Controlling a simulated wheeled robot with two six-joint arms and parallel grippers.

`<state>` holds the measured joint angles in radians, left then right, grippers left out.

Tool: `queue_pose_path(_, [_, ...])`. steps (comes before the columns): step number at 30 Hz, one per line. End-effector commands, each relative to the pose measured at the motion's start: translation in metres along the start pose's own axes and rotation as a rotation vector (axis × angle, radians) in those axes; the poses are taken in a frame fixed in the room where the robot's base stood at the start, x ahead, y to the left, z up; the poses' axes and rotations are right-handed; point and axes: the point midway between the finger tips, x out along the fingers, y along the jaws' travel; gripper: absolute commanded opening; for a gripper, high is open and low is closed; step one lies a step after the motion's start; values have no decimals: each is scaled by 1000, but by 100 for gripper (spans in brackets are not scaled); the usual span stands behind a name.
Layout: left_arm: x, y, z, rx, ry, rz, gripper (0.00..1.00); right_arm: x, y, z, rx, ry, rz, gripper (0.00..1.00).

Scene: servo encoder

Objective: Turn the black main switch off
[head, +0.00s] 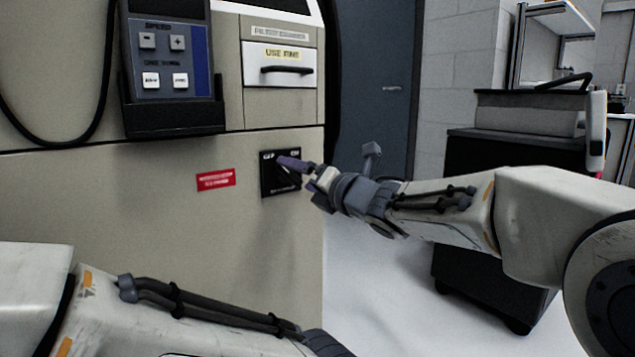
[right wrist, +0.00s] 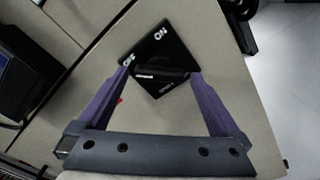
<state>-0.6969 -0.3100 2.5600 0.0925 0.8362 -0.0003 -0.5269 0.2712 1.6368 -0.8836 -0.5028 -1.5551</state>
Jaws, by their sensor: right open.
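The black main switch (head: 268,183) is a square plate with OFF and ON labels, on the beige cabinet front in the head view. In the right wrist view, its black knob (right wrist: 160,74) lies level across the picture, with the OFF label to its upper left and ON above. I cannot tell which label it points to. My right gripper (right wrist: 160,78) is open, its purple fingers on either side of the knob; contact is not clear. In the head view, my right gripper (head: 293,166) covers part of the switch. My left arm crosses the lower left; its gripper is out of view.
A red label (head: 216,180) is left of the switch. A control pendant (head: 172,70) with a hanging cable is above left. A drawer handle (head: 287,69) juts out above the switch. A dark cart (head: 480,270) stands at right; the floor between is clear.

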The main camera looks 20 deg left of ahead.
Motion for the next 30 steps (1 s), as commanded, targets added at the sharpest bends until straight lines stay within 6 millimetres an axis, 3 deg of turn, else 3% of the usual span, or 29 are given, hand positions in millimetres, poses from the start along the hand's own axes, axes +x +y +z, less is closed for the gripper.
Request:
queue_pose_path(6, [-7, 0, 0, 0, 0, 0, 0, -44, 2, 2, 0, -1, -1, 100])
queue_pose_path(12, [-11, 1, -1, 0, 0, 0, 0, -70, 1, 0, -1, 1, -1, 100])
queue_pose_path(25, [-13, 1, -1, 0, 0, 0, 0, -76, 0, -1, 7, 1, -5, 100])
queue_pose_path(28, [-22, 2, -1, 0, 0, 0, 0, -80, -3, 1, 108, -6, -63, 100])
queue_pose_path(30, [-34, 2, -2, 0, 0, 0, 0, -90, -10, 1, 272, -22, -159, 100])
